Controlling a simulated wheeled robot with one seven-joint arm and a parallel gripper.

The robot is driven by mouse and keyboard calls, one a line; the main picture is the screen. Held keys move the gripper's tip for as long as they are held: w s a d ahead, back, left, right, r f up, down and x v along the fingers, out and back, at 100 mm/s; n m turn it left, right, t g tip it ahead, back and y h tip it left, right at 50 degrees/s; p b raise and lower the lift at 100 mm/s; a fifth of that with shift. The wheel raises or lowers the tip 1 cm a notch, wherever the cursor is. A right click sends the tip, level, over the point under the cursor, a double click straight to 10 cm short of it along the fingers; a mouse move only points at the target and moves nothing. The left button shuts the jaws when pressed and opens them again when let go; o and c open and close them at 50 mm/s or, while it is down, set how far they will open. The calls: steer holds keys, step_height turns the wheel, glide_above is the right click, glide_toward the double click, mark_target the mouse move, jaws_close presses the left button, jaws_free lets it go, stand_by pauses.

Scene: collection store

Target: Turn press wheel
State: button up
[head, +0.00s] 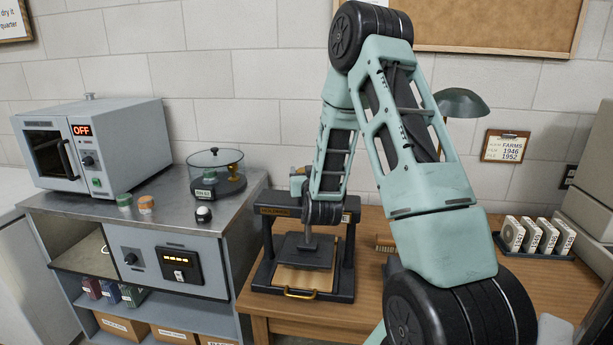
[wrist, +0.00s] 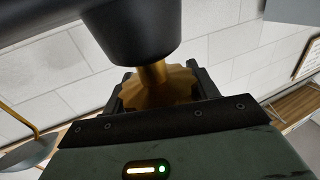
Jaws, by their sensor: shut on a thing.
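The press (head: 346,278) stands on the wooden desk, a black frame with a dark platen (head: 305,251) above a bed with a brass front handle. In the wrist view, the brass-coloured wheel (wrist: 168,84) sits on a short brass stem under a dark round part. My gripper (wrist: 160,95) is shut on this wheel, with one black finger at each side. In the head view, my arm comes down over the top of the press and hides most of the wheel area.
To the left, a metal cabinet carries a grey oven (head: 92,146) reading OFF, a glass-covered dish (head: 216,172) and small knobs. A green lamp (head: 461,103) stands behind my arm. A black tray with several white packs (head: 534,236) is at the desk's right.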

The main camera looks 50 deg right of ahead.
steer(key=shift+f+m+g+h+b, duration=0.1)
steer(key=shift+m+g+h+b, duration=0.8)
steer(key=shift+m+g+h, duration=0.25)
steer(key=shift+s+d+m+g+h+b, duration=0.15)
steer(key=shift+m+g+h+b, duration=0.15)
steer(key=shift+m+g+h, duration=0.5)
steer(key=shift+s+d+m+g+h+b, duration=0.15)
steer(key=shift+m+g+h+b, duration=0.25)
steer(key=shift+g, duration=0.55)
steer(key=shift+m+g, duration=0.25)
steer(key=shift+g, duration=0.05)
